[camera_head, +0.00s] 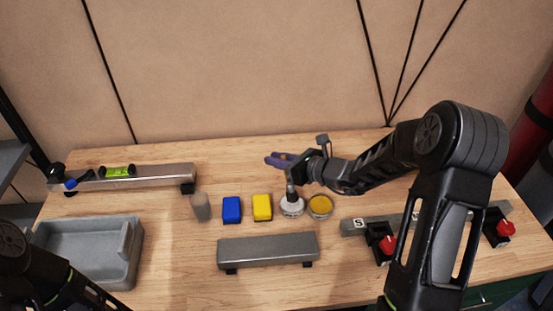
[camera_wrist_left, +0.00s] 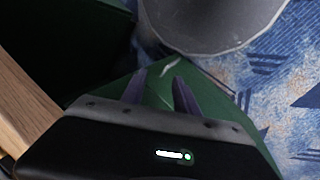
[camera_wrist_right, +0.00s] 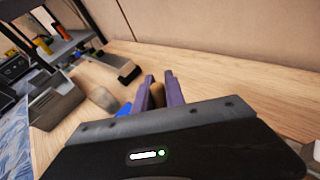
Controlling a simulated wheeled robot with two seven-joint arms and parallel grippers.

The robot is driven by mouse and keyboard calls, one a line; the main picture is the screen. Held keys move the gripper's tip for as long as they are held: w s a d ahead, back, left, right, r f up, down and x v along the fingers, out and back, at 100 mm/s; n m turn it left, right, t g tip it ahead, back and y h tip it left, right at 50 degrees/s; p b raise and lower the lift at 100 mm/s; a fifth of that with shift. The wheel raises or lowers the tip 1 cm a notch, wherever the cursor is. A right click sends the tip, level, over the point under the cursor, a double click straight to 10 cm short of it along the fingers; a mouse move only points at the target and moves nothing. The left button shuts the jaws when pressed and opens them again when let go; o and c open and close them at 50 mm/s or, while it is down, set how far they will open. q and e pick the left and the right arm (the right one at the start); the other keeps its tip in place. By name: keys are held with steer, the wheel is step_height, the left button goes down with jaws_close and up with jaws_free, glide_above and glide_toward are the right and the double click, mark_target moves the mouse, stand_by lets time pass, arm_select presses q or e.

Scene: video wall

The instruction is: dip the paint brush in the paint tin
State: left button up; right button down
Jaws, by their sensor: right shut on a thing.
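My right gripper (camera_head: 275,159) is shut on the paint brush, whose wooden handle (camera_wrist_right: 157,95) shows between the purple fingers in the right wrist view. In the head view the brush's lower part (camera_head: 290,187) hangs about upright below the fingers, over a round whitish holder or tin (camera_head: 291,208). I cannot tell whether it is inside it or just above. The paint tin (camera_head: 320,206), round with a yellow top, stands just right of it. My left gripper (camera_wrist_left: 160,88) is open and empty, low off the table's side; its fingers are out of the head view.
A yellow block (camera_head: 262,207), a blue block (camera_head: 232,210) and a grey cylinder (camera_head: 201,207) stand left of the brush. A grey bar (camera_head: 268,248) lies in front. A grey tray (camera_head: 128,255) is at left, a rail with red knobs (camera_head: 388,245) at right.

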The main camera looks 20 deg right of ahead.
steer(key=shift+f+b, duration=0.65)
steer(key=shift+b, duration=0.2)
stand_by(2.1)
step_height(320, 180, up, 7)
steer(key=p, duration=0.4)
steer(key=shift+p, duration=0.3)
steer(key=shift+r, duration=0.1)
stand_by(0.6)
